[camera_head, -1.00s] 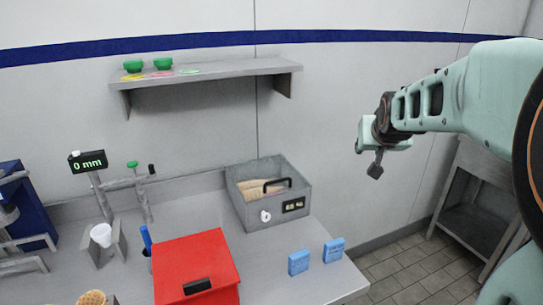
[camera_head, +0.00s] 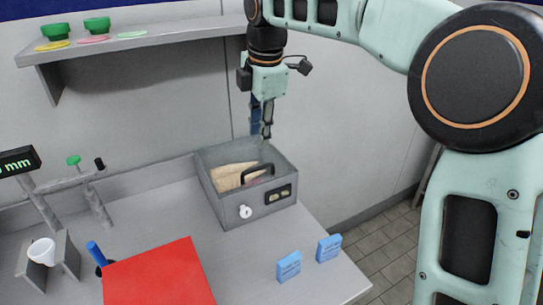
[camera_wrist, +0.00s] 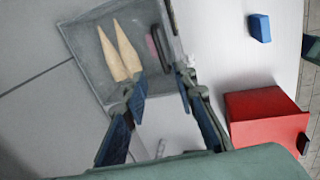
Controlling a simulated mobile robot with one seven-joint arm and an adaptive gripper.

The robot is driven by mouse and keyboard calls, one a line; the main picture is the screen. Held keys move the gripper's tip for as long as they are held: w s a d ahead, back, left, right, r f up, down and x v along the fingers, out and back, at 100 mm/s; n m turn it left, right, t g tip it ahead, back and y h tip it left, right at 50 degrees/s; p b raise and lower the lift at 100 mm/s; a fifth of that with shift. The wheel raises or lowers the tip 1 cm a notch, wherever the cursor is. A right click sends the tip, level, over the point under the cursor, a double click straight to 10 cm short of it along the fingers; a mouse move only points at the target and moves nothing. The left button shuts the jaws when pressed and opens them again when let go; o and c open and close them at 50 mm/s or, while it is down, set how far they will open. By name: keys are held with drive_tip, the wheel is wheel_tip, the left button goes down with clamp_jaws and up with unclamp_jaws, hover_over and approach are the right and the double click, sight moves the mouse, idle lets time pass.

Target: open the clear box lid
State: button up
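A grey box (camera_head: 262,206) stands on the counter at the back right. Its clear lid (camera_head: 212,170) appears shut, with tan cones (camera_head: 229,176) visible through it. A black handle (camera_head: 258,167) arches over the lid near its front edge. In the wrist view the dark handle (camera_wrist: 161,45) lies beyond my fingertips, right of two cones (camera_wrist: 118,50). My gripper (camera_head: 263,133) points down above the back of the box, behind the handle and apart from it. In the wrist view my gripper (camera_wrist: 160,85) has its fingers spread with nothing between them.
A red box (camera_head: 160,275) stands at the front left. Two blue packets (camera_head: 289,266) (camera_head: 329,248) stand at the front right of the counter. A shelf (camera_head: 135,42) with green cups hangs on the wall at the left. The counter before the grey box is clear.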

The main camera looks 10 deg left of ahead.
sight(256, 171)
drive_tip(key=shift+n, duration=0.3)
drive_tip(key=x, duration=0.5)
drive_tip(key=b+x, duration=0.1)
drive_tip(key=x, duration=0.4)
drive_tip(key=shift+s+a+f, duration=0.1)
drive_tip(key=shift+s+f, duration=0.05)
drive_tip(key=shift+f, duration=0.15)
drive_tip(key=shift+c, duration=0.3)
clamp_jaws()
